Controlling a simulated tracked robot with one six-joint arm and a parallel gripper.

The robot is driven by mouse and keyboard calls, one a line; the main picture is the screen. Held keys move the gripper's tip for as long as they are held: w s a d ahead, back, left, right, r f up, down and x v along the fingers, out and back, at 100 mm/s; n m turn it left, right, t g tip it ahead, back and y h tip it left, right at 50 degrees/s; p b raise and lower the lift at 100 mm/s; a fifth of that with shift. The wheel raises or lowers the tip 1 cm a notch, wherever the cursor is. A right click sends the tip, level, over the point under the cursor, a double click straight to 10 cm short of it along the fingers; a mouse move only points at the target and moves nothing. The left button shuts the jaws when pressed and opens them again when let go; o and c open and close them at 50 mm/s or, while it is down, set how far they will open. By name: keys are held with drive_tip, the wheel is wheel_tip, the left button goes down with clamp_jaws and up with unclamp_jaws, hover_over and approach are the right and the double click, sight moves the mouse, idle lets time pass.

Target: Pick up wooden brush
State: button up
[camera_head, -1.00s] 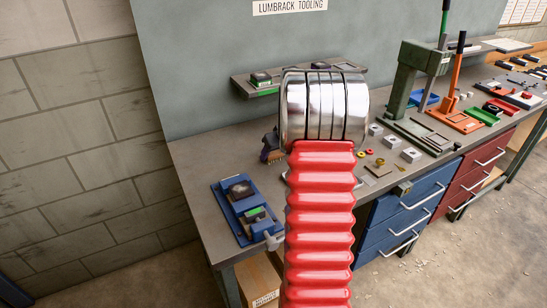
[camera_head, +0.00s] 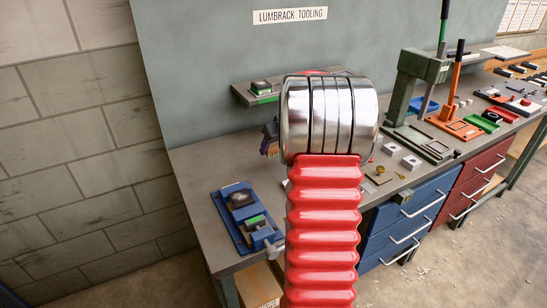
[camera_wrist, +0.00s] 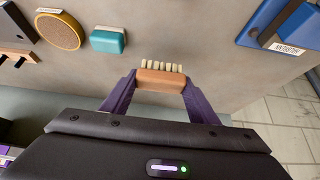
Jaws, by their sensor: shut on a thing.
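The wooden brush (camera_wrist: 162,82) has an orange-brown back and a row of pale bristles. In the wrist view it sits between the two purple fingers of my gripper (camera_wrist: 160,77), which are shut on it from both sides. The bristles point away from the palm. In the head view the gripper (camera_head: 270,132) shows only in part, left of my silver wrist joint, with the brush (camera_head: 271,149) at its lower end. It appears to be held above the grey workbench (camera_head: 205,170). My arm hides much of the bench around it.
A blue fixture (camera_head: 246,217) stands at the bench's near left, also in the wrist view (camera_wrist: 280,25). A teal block (camera_wrist: 108,40) and a round brown disc (camera_wrist: 60,30) lie nearby. A shelf (camera_head: 240,93) hangs behind; a green press (camera_head: 408,85) stands right.

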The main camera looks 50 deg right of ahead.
sight(274, 145)
drive_tip(key=shift+r, duration=1.85)
